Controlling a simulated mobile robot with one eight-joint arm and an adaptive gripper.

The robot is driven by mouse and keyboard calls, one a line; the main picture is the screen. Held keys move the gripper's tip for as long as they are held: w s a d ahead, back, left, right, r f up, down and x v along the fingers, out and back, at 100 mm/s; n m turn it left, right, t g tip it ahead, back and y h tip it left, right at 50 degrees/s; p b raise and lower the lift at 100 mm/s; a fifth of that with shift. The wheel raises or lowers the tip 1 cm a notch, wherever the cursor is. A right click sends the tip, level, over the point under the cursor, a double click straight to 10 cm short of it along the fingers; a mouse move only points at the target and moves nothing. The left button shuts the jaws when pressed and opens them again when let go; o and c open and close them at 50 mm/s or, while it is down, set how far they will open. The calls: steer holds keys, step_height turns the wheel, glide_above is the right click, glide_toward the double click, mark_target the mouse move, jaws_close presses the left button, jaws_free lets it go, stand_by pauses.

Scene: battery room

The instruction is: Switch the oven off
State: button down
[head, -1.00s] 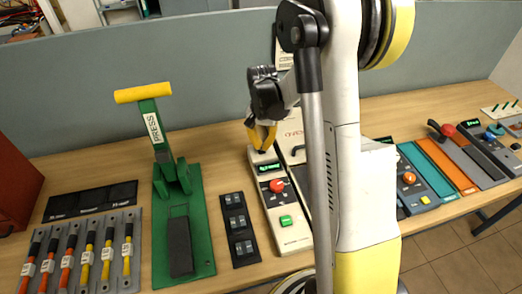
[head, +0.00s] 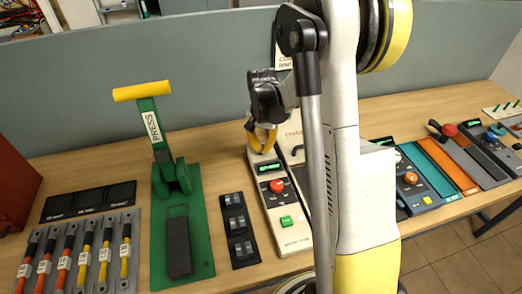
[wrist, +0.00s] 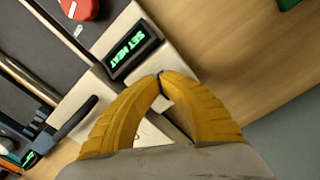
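A cream panel (head: 287,237) on the bench has a green-lit display (head: 269,167), a red knob (head: 277,186) and a green button (head: 286,221). I cannot read a label naming it the oven. In the wrist view the display (wrist: 133,50) reads "SET HEAT", and part of the red knob (wrist: 68,8) shows at the top left. My gripper (head: 262,151) is over the panel's far end, behind the display. In the wrist view my gripper (wrist: 160,76) has its yellow fingertips together with nothing between them, close to the display's edge. Contact cannot be told.
A neighbouring cream unit with a dark handle (wrist: 75,117) is partly hidden by my arm. A green press (head: 178,215) with a yellow handle and a black switch strip (head: 239,230) stand left. An orange panel (head: 438,166) lies right. A grey partition (head: 200,75) rises behind.

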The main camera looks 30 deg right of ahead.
steer(key=shift+f, duration=0.2)
steer(key=shift+r, duration=0.1)
steer(key=shift+r+p, duration=2.2)
steer(key=shift+r, duration=1.25)
steer(key=s+a+r+n+t+b, duration=0.3)
steer(key=s+a+r+n+b, duration=0.15)
steer(key=s+a+r, duration=0.4)
steer(key=s+a+n+t+b, duration=0.2)
steer(key=s+a+n+t, duration=0.2)
steer(key=s+a, duration=0.3)
steer(key=shift+s+r+n, duration=0.2)
steer(key=shift+s+n, duration=0.15)
steer(key=shift+s, duration=0.85)
